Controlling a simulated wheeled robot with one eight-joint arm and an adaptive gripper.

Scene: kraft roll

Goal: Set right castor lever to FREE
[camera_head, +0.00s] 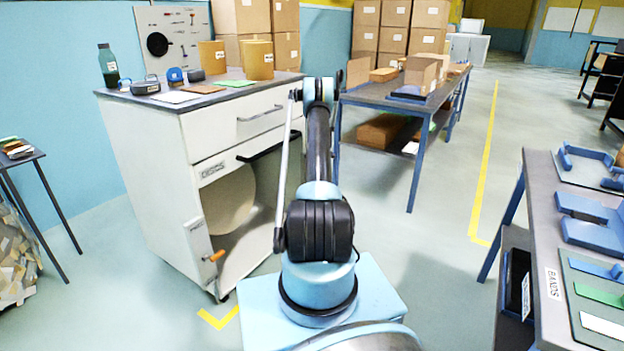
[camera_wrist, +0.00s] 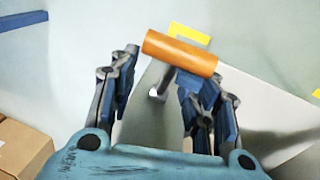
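The castor lever has an orange handle (camera_head: 213,257) low at the left front edge of the white cabinet (camera_head: 150,165), below a small lettered plate (camera_head: 197,231) that I cannot read. In the wrist view the orange handle (camera_wrist: 180,52) lies tilted across the space at my fingertips, its right end overlapping the right finger's tip. My gripper (camera_wrist: 158,72) is open, with its two blue fingers apart and nothing clamped between them. I cannot tell whether a finger touches the handle. My gripper is not clearly visible in the head view.
The cabinet's lower bay holds a large pale roll (camera_head: 229,200). Yellow tape (camera_head: 222,318) marks the floor by the cabinet. A blue-legged table (camera_head: 385,98) stands behind, and a bench with blue fixtures (camera_head: 545,235) stands at right. A cardboard box (camera_wrist: 22,146) shows in the wrist view.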

